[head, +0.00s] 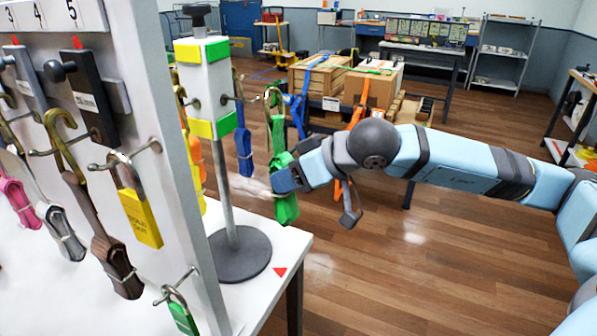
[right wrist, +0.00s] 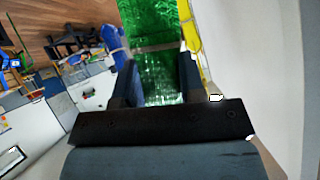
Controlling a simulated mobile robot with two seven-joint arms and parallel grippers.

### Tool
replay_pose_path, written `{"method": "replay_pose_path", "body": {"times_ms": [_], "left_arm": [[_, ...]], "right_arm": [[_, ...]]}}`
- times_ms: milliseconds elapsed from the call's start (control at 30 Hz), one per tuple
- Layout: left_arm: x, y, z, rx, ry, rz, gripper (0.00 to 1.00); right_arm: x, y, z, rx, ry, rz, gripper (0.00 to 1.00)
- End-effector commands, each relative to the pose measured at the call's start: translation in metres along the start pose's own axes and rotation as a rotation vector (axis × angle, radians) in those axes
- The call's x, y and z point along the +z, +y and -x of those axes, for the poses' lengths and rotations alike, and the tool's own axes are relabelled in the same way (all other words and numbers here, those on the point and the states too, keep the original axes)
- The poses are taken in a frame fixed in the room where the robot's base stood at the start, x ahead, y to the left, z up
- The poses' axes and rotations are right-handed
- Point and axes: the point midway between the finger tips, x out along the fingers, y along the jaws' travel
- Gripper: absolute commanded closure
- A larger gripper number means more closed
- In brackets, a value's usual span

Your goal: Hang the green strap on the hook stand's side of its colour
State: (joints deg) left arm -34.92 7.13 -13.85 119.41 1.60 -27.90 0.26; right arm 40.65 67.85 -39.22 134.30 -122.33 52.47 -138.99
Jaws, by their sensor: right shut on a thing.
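The hook stand (head: 207,90) is a white post on a round dark base (head: 240,255), with yellow patches on its left face and green patches on its right face. A metal peg (head: 240,99) sticks out from the green side. My right gripper (head: 284,181) is shut on the green strap (head: 279,135), which hangs upright beside that peg's end. In the right wrist view the green strap (right wrist: 158,72) lies between the fingers (right wrist: 159,85). My left gripper is not in view.
A blue strap (head: 244,152) hangs close left of the green one, and a yellow strap (right wrist: 190,30) shows in the right wrist view. The white wall panel (head: 165,200) at left bears pink, grey and brown straps and padlocks. Open floor (head: 430,240) lies right.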

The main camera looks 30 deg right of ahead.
Motion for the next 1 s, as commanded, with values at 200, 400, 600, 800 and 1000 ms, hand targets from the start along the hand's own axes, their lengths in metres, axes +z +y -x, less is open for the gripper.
{"method": "replay_pose_path", "body": {"times_ms": [200, 400, 600, 800, 1000], "left_arm": [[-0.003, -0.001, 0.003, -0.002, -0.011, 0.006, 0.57], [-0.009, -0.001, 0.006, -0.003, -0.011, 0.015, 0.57], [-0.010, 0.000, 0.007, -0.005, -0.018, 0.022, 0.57], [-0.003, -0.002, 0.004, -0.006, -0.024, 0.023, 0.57], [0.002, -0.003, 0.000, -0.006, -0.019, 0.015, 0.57]], "right_arm": [[-0.009, -0.001, -0.011, -0.002, 0.001, -0.001, 0.89], [-0.015, -0.002, -0.021, -0.002, 0.001, -0.002, 0.89], [-0.021, -0.002, -0.032, -0.001, 0.001, -0.002, 0.89], [-0.021, 0.000, -0.045, 0.000, 0.002, 0.000, 0.89], [-0.020, 0.000, -0.055, -0.001, 0.002, 0.000, 0.89]]}}
